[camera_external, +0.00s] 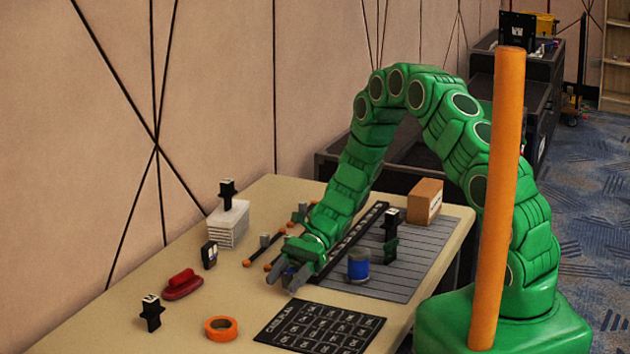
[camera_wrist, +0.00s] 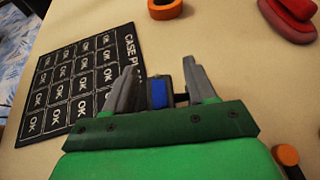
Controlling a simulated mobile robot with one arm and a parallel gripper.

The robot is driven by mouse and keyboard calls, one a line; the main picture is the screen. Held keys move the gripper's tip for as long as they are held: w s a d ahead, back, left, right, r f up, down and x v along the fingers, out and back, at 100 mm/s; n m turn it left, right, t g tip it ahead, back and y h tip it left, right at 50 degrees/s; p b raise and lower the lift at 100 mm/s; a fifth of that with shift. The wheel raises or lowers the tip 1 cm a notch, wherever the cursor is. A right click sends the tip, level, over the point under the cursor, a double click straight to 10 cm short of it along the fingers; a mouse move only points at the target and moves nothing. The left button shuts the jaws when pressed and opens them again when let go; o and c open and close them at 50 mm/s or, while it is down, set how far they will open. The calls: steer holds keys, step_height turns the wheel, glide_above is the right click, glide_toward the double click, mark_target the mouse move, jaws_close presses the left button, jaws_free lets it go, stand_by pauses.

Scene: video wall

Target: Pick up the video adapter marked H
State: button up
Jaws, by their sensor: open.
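My gripper (camera_external: 289,279) is low over the middle of the table, fingers pointing to the front left. In the wrist view its grey fingers (camera_wrist: 160,82) stand apart. A dark piece with a blue face (camera_wrist: 159,94) shows between them; I cannot tell whether it touches either finger or bears a mark. Black adapter-like pieces stand elsewhere: one at the front left (camera_external: 150,312), one with pale marks (camera_external: 209,255), one on a white stack (camera_external: 227,194) and one on the grey mat (camera_external: 391,222). Their letters are too small to read, so I cannot tell which is marked H.
A red stapler-like object (camera_external: 183,284), orange tape roll (camera_external: 221,328) and black OK card (camera_external: 320,328) lie in front. Orange-ended rods (camera_external: 270,249) lie behind my gripper.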

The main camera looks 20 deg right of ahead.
jaws_close()
steer(key=shift+r, duration=0.1)
